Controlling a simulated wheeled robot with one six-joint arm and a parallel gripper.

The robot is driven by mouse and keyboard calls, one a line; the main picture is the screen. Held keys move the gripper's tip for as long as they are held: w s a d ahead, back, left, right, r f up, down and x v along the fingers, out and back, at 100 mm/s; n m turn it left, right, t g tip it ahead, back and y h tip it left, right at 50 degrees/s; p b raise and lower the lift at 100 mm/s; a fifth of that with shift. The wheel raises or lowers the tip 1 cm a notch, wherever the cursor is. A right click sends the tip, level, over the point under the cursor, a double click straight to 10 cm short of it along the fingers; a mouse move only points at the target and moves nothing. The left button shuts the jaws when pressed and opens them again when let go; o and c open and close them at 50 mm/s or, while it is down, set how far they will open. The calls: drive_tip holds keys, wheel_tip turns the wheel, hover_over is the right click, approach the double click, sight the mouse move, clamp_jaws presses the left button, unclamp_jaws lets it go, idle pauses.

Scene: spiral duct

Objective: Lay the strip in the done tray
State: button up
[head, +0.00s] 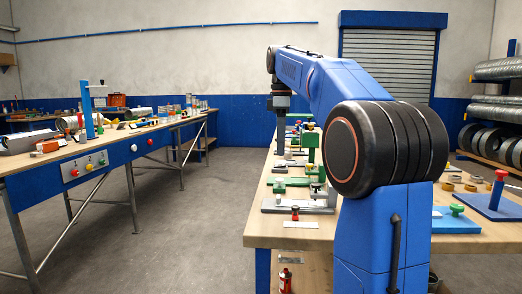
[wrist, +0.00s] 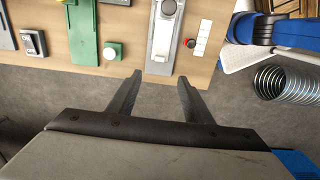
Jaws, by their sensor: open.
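In the wrist view my gripper (wrist: 160,78) is open. Its two dark fingers are apart with nothing between them, and their tips are near the edge of a wooden bench (wrist: 140,60). A small white strip with square marks (wrist: 202,38) lies on the bench beyond the right finger, next to a red button (wrist: 190,43). I cannot tell whether it is the strip of the task. I cannot make out a tray that is surely the done tray. In the head view my arm covers part of the bench, and the fingers cannot be made out.
A grey metal fixture (wrist: 165,38), a green plate (wrist: 82,30) and a white knob (wrist: 114,50) stand on the bench. A spiral duct (wrist: 284,80) is at the right. Another bench (head: 100,158) stands at left in the head view, with clear floor (head: 190,230) between.

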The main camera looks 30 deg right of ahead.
sight(280, 196)
wheel_tip(280, 196, down, 17)
drive_tip(key=shift+f, duration=0.15)
idle(0.6)
drive_tip(key=c, duration=0.8)
drive_tip(key=shift+o, duration=1.2)
drive_tip(key=shift+c, duration=0.8)
drive_tip(key=shift+w+a+r, duration=0.1)
drive_tip(key=shift+w+a, duration=0.4)
drive_tip(key=shift+a, duration=0.25)
drive_tip(key=shift+w+a+r, duration=0.1)
drive_tip(key=shift+w+a, duration=0.45)
drive_tip(key=shift+a, duration=0.25)
drive_tip(key=shift+w+a, duration=0.5)
drive_tip(key=shift+a, duration=0.25)
wheel_tip(280, 196, up, 7)
